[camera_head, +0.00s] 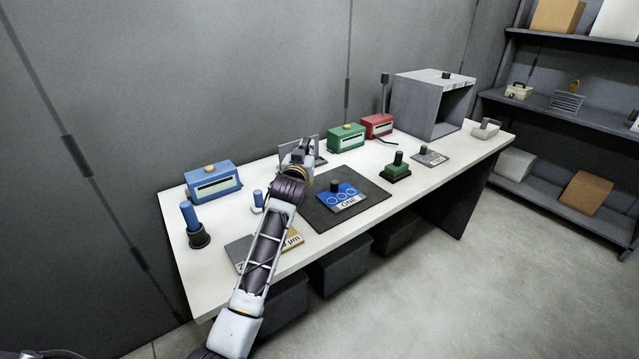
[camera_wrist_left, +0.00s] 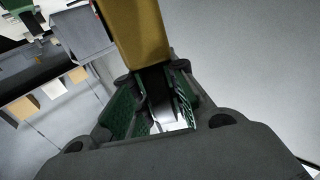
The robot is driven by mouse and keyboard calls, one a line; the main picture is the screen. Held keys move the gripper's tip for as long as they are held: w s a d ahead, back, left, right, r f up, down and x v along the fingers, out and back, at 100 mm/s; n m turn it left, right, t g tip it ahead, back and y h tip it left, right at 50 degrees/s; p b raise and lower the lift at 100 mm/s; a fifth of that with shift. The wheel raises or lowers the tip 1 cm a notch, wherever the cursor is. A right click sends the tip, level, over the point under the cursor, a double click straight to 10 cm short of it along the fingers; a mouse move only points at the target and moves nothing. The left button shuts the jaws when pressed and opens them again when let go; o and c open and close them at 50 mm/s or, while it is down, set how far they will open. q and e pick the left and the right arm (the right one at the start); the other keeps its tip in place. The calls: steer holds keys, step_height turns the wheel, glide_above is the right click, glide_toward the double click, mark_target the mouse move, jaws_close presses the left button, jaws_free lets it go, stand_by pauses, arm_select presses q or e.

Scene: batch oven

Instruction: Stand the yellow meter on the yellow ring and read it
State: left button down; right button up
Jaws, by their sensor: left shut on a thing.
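My left gripper (camera_head: 303,150) is over the back middle of the white bench. In the left wrist view the gripper (camera_wrist_left: 158,95) is shut on a long ochre-yellow body, the yellow meter (camera_wrist_left: 136,35), which extends up out of the picture between green finger pads. In the head view the gripper and arm largely hide the meter, and its reading face does not show. I cannot make out a yellow ring in either view. A blue plate (camera_head: 352,205) marked ONE, with pale circles and a dark knob, lies on a dark mat (camera_head: 318,219). My right gripper is not in view.
Blue (camera_head: 212,184), green (camera_head: 346,139) and red (camera_head: 378,126) boxes stand along the back. A grey open oven (camera_head: 414,103) stands at the far right. A blue-handled tool in a dark base (camera_head: 199,238) and a grey plate (camera_head: 241,250) are at the left. Shelves (camera_head: 560,107) stand right.

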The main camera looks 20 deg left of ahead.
arm_select(q)
steer(key=shift+f, duration=1.95)
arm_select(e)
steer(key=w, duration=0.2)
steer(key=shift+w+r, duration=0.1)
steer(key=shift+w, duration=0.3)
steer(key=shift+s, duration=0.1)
arm_select(q)
steer(key=shift+f, duration=0.35)
step_height(320, 180, down, 3)
steer(key=shift+r, duration=0.1)
steer(key=shift+f, duration=0.85)
